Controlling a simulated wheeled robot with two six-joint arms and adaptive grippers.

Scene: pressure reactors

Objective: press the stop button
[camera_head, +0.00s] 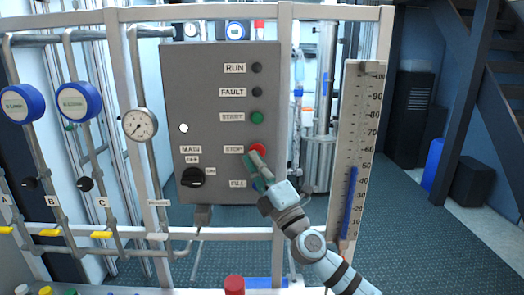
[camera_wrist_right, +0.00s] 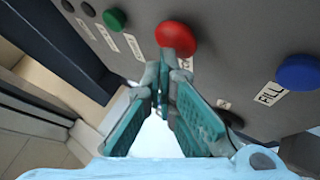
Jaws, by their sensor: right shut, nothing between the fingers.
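The red stop button (camera_head: 257,148) is on the grey control panel (camera_head: 212,75), beside a STOP label (camera_head: 234,149). My right gripper (camera_head: 253,158) reaches up from the lower right, its fingertips over the button's lower part in the head view. In the right wrist view the round red button (camera_wrist_right: 176,36) stands just beyond my right fingertips (camera_wrist_right: 167,64). The fingers are shut together with nothing between them. I cannot tell whether the tips touch the button. My left gripper is not in view.
A green start button (camera_head: 257,117) sits above the stop button. A blue fill button (camera_wrist_right: 298,72) is close to my right gripper. A black main switch (camera_head: 192,177) is at lower left on the panel. A level gauge (camera_head: 358,140) stands right of the panel.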

